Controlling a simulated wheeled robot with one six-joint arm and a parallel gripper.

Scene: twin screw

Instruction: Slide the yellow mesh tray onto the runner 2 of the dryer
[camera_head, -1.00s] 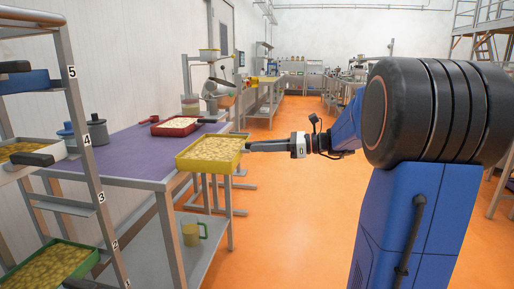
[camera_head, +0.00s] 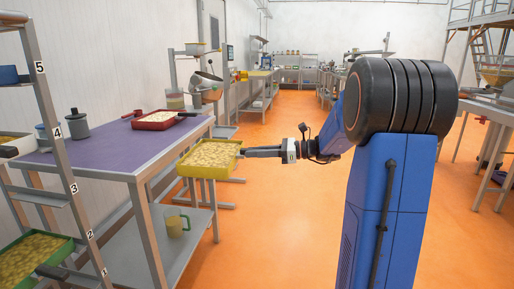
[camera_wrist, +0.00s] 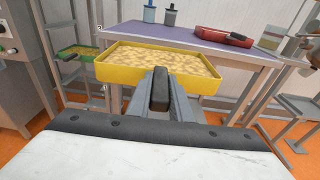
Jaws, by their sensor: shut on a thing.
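The yellow mesh tray (camera_head: 209,158), full of pale round pieces, is held out level in the air to the right of the purple-topped table. My gripper (camera_head: 243,151) is shut on its dark handle; the handle also shows between the fingers in the wrist view (camera_wrist: 160,90). The dryer (camera_head: 55,130) is a grey rack at the left edge with runners numbered up its post. The number 2 mark (camera_head: 90,235) is low on that post. A green tray (camera_head: 32,258) sits in the rack near that mark; which runner bears it I cannot tell.
The purple-topped table (camera_head: 105,157) stands between the rack and my gripper, with a red tray (camera_head: 160,120) and grey lidded jars (camera_head: 75,124) on it. A green mug (camera_head: 177,225) is on its lower shelf. The orange floor (camera_head: 270,235) is clear in front.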

